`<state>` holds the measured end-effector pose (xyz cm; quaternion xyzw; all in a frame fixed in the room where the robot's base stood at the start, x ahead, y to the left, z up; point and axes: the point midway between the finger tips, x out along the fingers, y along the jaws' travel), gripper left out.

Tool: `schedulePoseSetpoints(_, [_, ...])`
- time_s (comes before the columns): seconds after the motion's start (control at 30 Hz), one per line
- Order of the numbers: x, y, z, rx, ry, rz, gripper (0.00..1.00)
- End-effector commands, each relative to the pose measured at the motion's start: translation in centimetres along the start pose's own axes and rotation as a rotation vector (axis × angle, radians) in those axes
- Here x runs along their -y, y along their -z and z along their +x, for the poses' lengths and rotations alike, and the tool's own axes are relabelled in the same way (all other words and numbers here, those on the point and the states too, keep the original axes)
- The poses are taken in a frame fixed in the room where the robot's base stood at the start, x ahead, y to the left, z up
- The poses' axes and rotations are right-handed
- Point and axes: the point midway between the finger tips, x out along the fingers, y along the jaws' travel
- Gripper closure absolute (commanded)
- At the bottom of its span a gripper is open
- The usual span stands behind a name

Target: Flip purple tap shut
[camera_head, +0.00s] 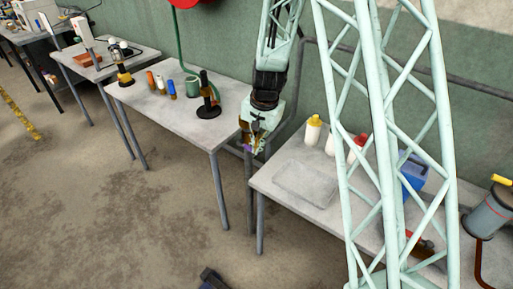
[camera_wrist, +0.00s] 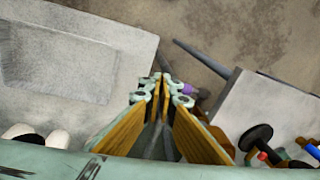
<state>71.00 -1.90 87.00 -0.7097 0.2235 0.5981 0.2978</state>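My gripper (camera_head: 252,147) hangs in the gap between two grey tables in the head view. A small purple piece, likely the tap (camera_head: 247,148), shows right at its fingertips, with most of it hidden. In the wrist view the two yellow-padded fingers of my gripper (camera_wrist: 162,82) come together at the tips, with at most a thin gap and nothing clearly held. The purple tap (camera_wrist: 189,89) lies just right of the right fingertip, partly covered by it. I cannot tell whether they touch, nor whether the tap is open or shut.
The right table (camera_head: 262,182) bears a shallow tray (camera_head: 306,183), bottles (camera_head: 313,130) and a blue container (camera_head: 412,172). The left table (camera_head: 190,122) bears a black stand (camera_head: 208,110) and small bottles. A grey pipe (camera_head: 314,75) runs along the wall.

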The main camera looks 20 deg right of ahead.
Motion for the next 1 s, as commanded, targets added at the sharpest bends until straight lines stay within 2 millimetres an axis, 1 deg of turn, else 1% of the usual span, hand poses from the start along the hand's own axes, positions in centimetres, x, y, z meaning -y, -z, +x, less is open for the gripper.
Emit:
schedulePoseSetpoints(0.03, [-0.5, -0.4, 0.7, 0.009, -0.008, 0.001, 1.0])
schedulePoseSetpoints(0.57, [-0.8, -0.7, 0.8, 0.015, -0.013, 0.001, 1.0])
schedulePoseSetpoints(0.77, [-0.7, -0.8, 0.0, 0.015, -0.013, 0.001, 1.0])
schedulePoseSetpoints(1.0, [-0.1, -0.7, -2.0, 0.007, -0.006, 0.001, 1.0])
